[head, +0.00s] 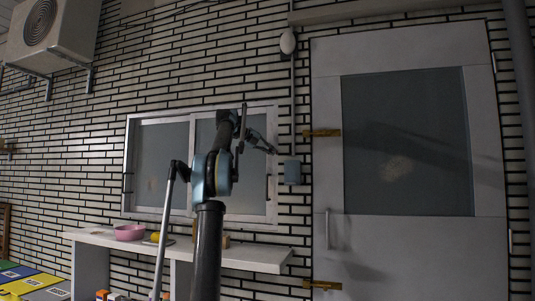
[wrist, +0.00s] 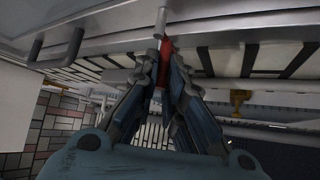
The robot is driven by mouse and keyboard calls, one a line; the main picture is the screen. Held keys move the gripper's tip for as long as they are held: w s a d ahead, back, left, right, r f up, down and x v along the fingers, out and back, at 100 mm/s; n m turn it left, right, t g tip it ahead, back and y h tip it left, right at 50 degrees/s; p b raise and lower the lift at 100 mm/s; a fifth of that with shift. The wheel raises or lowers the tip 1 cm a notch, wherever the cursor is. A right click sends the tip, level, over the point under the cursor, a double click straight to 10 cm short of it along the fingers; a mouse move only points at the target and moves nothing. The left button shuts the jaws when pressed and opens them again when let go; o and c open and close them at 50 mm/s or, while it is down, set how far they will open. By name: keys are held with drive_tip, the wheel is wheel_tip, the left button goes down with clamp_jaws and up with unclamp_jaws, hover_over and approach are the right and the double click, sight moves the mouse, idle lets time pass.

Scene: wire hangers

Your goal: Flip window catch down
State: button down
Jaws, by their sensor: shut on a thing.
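The window (head: 165,165) has a pale frame and grey panes, and is set in the brick wall in the head view. My gripper (head: 271,150) reaches to the window's right edge there, small and dark. In the wrist view my gripper (wrist: 164,52) has its two fingers closed together on a narrow red piece (wrist: 167,62), which appears to be the window catch. A pale round peg (wrist: 160,22) stands just beyond the fingertips. The fingers hide part of the red piece, so its tilt is unclear. The catch cannot be made out in the head view.
A grey box (head: 292,172) is on the wall right of the window. A white door (head: 325,120) with brass hinges stands farther right. Below the window, a white shelf (head: 262,258) bears a pink bowl (head: 129,232) and a yellow item. Dark handles (wrist: 75,47) show in the wrist view.

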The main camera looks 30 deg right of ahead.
drive_tip(key=shift+f, duration=0.1)
drive_tip(key=c, duration=1.7)
unclamp_jaws()
drive_tip(key=shift+a, duration=0.1)
drive_tip(key=v, duration=1.1)
drive_tip(key=shift+w+a, duration=0.15)
drive_tip(key=shift+a, duration=0.25)
